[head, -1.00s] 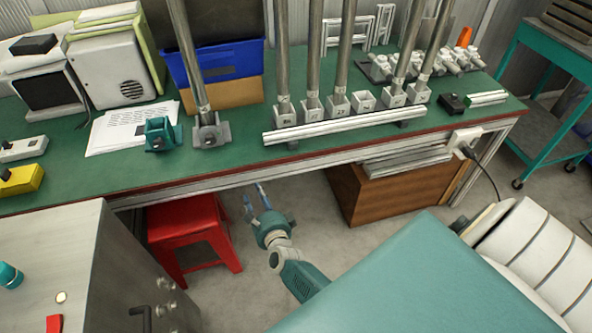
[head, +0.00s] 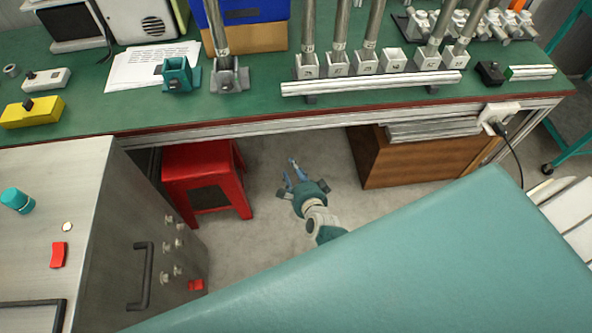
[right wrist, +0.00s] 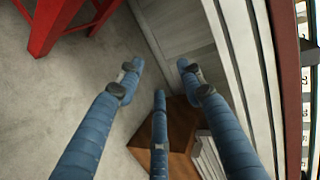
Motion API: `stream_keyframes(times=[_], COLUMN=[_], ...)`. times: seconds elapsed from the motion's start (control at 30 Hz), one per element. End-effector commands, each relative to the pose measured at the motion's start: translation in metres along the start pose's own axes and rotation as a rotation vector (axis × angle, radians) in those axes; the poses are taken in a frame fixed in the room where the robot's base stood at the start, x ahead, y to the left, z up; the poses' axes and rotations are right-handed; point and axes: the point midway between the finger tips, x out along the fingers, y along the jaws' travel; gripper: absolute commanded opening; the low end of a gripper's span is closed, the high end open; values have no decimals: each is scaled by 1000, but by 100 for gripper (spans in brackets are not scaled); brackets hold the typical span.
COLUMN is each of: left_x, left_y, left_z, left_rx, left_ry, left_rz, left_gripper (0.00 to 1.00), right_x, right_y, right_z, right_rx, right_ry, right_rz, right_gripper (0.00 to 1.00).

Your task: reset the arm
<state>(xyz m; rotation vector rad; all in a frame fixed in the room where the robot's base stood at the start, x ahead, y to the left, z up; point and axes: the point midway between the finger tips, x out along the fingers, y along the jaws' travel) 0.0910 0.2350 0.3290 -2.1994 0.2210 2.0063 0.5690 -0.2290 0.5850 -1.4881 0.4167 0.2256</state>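My right gripper (head: 292,172) is in the head view, below the front edge of the workbench and over the grey floor. It is between a red stool and a brown wooden cabinet. Its blue fingers also show in the right wrist view (right wrist: 160,82), spread apart with nothing between them. The gripper is open and empty. Part of my right arm is hidden behind the large teal surface in the foreground. My left gripper is not in view.
The green workbench (head: 150,106) runs above the gripper, with numbered metal posts and a white rail (head: 370,84) on it. The red stool (head: 228,180) stands left of the gripper, the wooden cabinet (head: 400,165) right. A metal cabinet (head: 110,235) fills the lower left.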

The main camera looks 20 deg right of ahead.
Motion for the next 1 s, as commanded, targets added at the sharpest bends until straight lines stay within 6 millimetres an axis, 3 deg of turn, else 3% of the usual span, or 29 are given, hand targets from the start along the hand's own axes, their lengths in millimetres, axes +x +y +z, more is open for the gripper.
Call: stream_keyframes(times=[0.33, 0.47, 0.57, 0.67, 0.8, 1.0], left_x=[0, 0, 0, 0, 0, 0], left_y=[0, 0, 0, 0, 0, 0], left_z=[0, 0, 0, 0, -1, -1], left_rx=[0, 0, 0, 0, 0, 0], left_ry=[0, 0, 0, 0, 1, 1], left_rz=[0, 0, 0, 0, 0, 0], left_gripper=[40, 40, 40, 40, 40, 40], right_x=[0, -6, -22, -52, -108, -208], right_y=[0, 20, 67, 132, 224, 335], right_z=[0, 2, 6, 8, 2, -26], right_rx=[0, -68, -234, -475, -829, -1284], right_ry=[0, -17, -63, -147, -309, -599], right_rz=[0, 39, 126, 244, 405, 589], right_gripper=[38, 38, 38, 38, 38, 38])
